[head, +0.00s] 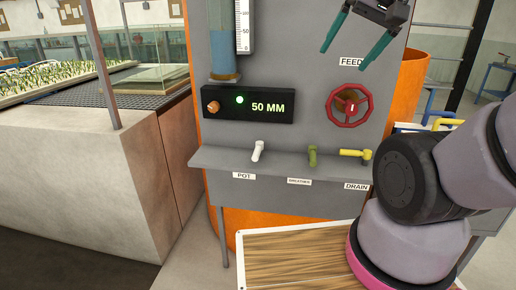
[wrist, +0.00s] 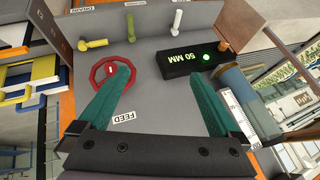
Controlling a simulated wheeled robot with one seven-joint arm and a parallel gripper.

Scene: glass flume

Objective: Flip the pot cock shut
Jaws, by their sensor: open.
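The pot cock is a white lever (head: 257,150) on the grey shelf above the POT label (head: 244,176) in the head view. It leans slightly, with its upper end up and to the right. In the wrist view, where the panel appears upside down, the white lever (wrist: 177,22) is at the top, right of centre. My gripper (head: 346,57) has teal fingers, spread apart and empty, in front of the upper panel by the FEED label. It is above and to the right of the white lever, well apart from it.
An olive-green breather lever (head: 312,156) and a yellow drain lever (head: 357,154) share the shelf. A red feed handwheel (head: 349,105) is below my gripper. A black display (head: 247,106) reads 50 MM above the white lever, beneath a blue gauge tube (head: 223,50).

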